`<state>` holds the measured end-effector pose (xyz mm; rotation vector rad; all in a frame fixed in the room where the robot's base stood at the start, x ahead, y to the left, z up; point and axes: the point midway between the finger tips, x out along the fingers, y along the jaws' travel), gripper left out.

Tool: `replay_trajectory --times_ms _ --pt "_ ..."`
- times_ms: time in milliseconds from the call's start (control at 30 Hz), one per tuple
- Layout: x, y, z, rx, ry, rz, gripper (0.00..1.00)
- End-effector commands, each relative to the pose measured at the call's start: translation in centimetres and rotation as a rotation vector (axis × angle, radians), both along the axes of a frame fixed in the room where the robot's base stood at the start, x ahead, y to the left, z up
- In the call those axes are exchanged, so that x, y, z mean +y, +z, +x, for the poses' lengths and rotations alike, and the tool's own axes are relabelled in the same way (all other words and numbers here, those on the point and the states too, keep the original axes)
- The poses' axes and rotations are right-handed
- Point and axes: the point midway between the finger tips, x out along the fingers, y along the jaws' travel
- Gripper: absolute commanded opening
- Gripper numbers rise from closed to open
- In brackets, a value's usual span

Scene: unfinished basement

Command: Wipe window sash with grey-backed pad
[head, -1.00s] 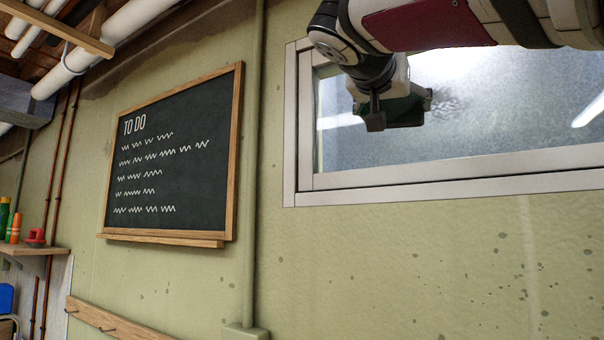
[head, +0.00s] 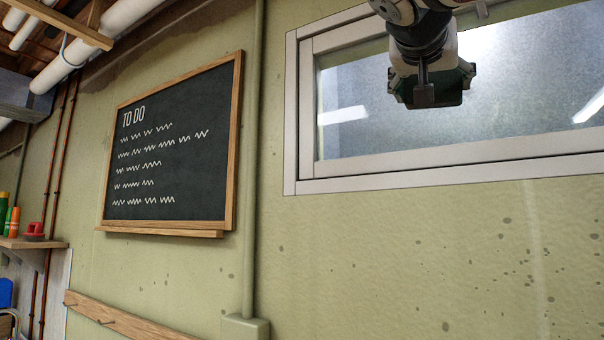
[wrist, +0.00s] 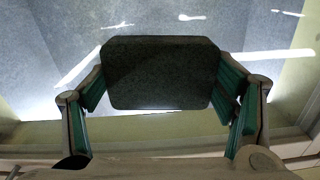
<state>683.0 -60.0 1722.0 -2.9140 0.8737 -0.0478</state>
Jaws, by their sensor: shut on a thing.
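The window sash (head: 420,153) is a pale frame around a frosted pane (head: 520,90) in the green wall, at the upper right of the head view. My gripper (head: 432,92) is in front of the pane's left half, above the lower rail. In the wrist view my gripper (wrist: 162,95) is shut on a dark grey pad (wrist: 160,72), with a green-lined finger on each side. The pane and the pale lower rail (wrist: 40,135) show behind the pad. I cannot tell whether the pad touches the glass; its wiping face is hidden.
A chalkboard (head: 172,150) marked "TO DO" hangs left of the window, with a vertical conduit (head: 254,150) between. A shelf (head: 30,243) with bottles and a hook rail (head: 130,323) are at lower left. The wall below the window is clear.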

Motion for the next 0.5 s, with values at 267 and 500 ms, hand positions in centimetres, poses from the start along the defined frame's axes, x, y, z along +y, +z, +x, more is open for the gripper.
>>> replay_trajectory --times_ms 267,500 --pt "-1.3 -0.1 -0.5 0.003 -0.011 0.001 0.56" --pt "-2.8 -0.2 -1.7 0.003 -0.012 0.002 0.56"
